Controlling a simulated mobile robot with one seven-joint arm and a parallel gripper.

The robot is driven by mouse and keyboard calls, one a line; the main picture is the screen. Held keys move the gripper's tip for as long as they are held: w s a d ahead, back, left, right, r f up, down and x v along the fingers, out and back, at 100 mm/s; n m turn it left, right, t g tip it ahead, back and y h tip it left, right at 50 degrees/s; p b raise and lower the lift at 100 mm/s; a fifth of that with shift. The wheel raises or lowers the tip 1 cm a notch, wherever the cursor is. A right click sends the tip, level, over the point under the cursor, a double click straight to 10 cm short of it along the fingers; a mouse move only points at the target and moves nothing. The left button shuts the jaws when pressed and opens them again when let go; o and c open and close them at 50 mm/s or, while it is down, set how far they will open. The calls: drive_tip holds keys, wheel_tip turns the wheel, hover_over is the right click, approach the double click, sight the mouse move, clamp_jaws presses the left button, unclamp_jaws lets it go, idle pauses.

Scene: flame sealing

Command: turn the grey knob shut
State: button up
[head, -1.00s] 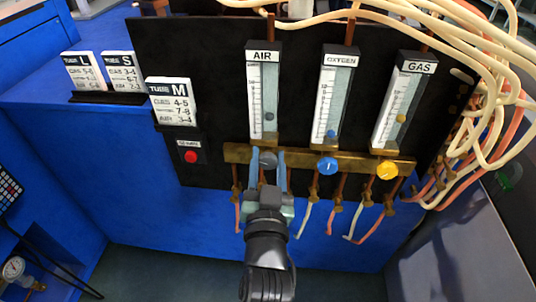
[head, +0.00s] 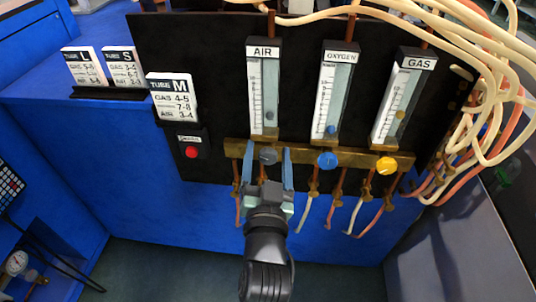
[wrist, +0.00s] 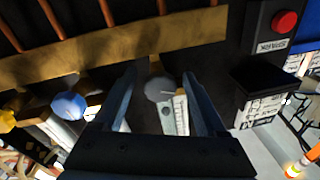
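The grey knob (head: 267,155) sits on the brass bar (head: 340,158) below the AIR flowmeter (head: 264,90). It also shows in the wrist view (wrist: 159,90), with a pale mark line across it. My gripper (head: 267,163) is open, with one blue finger on each side of the knob. In the wrist view my gripper (wrist: 159,82) shows a gap between each finger and the knob, so it is not gripping it. The AIR float (head: 267,115) is low in its tube.
A blue knob (head: 327,160) and a yellow knob (head: 386,165) sit to the right on the same bar. A red button (head: 191,152) is to the left. Thin tubes (head: 337,198) hang below the bar. Thick pale hoses (head: 490,75) loop at the right.

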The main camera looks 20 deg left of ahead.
drive_tip(key=r+v, duration=0.1)
drive_tip(key=v, duration=1.2)
drive_tip(key=shift+f, duration=0.45)
